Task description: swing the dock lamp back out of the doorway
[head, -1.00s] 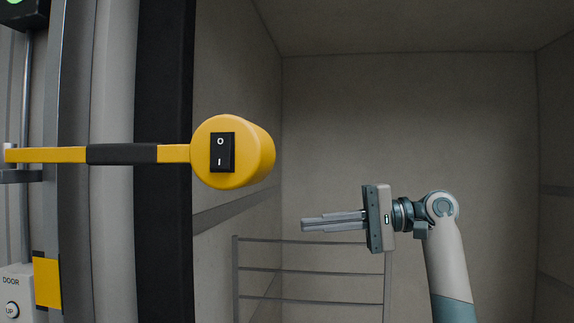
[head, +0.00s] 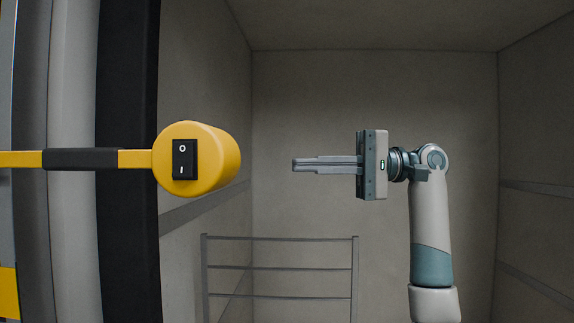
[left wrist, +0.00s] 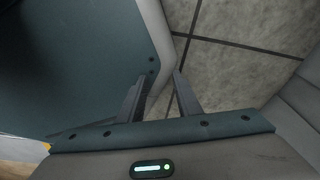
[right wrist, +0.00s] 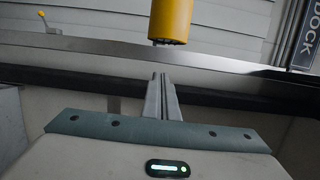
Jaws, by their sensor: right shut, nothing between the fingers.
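The dock lamp is a yellow arm with a black grip sleeve (head: 80,159) and a round yellow lamp head (head: 215,160) with a black rocker switch (head: 184,160). It reaches in from the left across the doorway edge in the head view. The yellow lamp head (right wrist: 170,20) also shows at the top of the right wrist view. My right gripper (head: 296,165) is shut and empty, pointing left, to the right of the lamp head and apart from it. My left gripper (left wrist: 155,85) is open and empty over a tiled floor, seen only in the left wrist view.
A black door-edge pad (head: 128,220) stands upright behind the lamp arm. A grey metal rail frame (head: 280,240) stands low inside the trailer. The space between the lamp head and my right gripper is clear. A DOCK sign (right wrist: 304,38) shows at the right wrist view's right edge.

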